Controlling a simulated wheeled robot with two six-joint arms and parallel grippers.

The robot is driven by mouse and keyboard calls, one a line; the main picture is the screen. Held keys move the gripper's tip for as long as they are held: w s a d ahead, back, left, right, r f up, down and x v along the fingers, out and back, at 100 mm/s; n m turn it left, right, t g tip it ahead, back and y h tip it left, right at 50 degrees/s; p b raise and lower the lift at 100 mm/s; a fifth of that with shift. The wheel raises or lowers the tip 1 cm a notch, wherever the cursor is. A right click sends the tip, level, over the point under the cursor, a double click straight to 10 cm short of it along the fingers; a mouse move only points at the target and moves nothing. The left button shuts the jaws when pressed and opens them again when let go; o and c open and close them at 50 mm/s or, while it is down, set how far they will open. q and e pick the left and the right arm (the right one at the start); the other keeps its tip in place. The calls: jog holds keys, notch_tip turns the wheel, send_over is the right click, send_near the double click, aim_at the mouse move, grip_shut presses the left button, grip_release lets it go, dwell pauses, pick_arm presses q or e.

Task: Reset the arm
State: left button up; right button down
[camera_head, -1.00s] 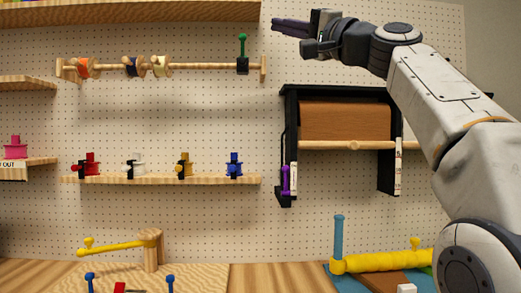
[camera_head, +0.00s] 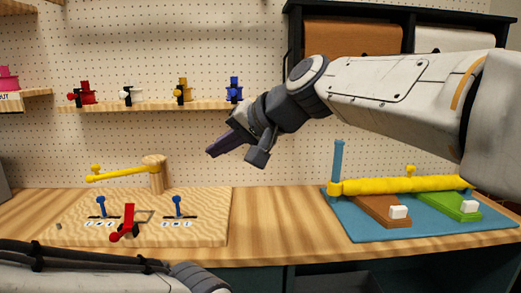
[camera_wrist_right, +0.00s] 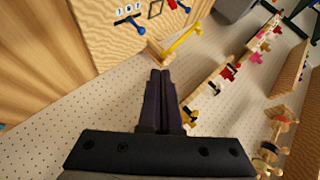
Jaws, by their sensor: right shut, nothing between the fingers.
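My right gripper (camera_head: 213,151) is shut and empty, held in the air in front of the pegboard, below and left of the black paper rack. Its dark fingers point left and slightly down in the head view. The right wrist view shows the two fingers (camera_wrist_right: 160,75) together with nothing between them. My right arm comes in from the right above the blue board. Part of my left arm lies along the bottom left of the head view; its gripper does not show.
A blue board (camera_head: 352,228) with a yellow roller (camera_head: 395,185) is at right. Ribbon spools stand on a shelf (camera_head: 150,106). The bench between the boards is clear.

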jog(key=s+d+f+n+g+h, duration=0.1)
jog(key=s+f+n+g+h, duration=0.1)
jog(key=s+f, duration=0.5)
jog(key=s+d+f+n+g+h, duration=0.15)
jog(key=s+f, duration=0.35)
jog(key=f, duration=0.5)
jog(key=s+d+f+n+g+h, duration=0.4)
jog(key=s+d+f, duration=0.5)
jog(key=s+f, duration=0.45)
notch_tip(320, 180, up, 16)
jog(key=d+p, duration=0.1)
jog(key=p, duration=1.5)
jog(key=shift+s+r+t+h, duration=0.25)
jog(key=shift+s+t+h, duration=0.1)
jog(key=shift+s+h, duration=0.1)
jog(key=shift+d+n, duration=0.1)
jog(key=shift+n, duration=0.15)
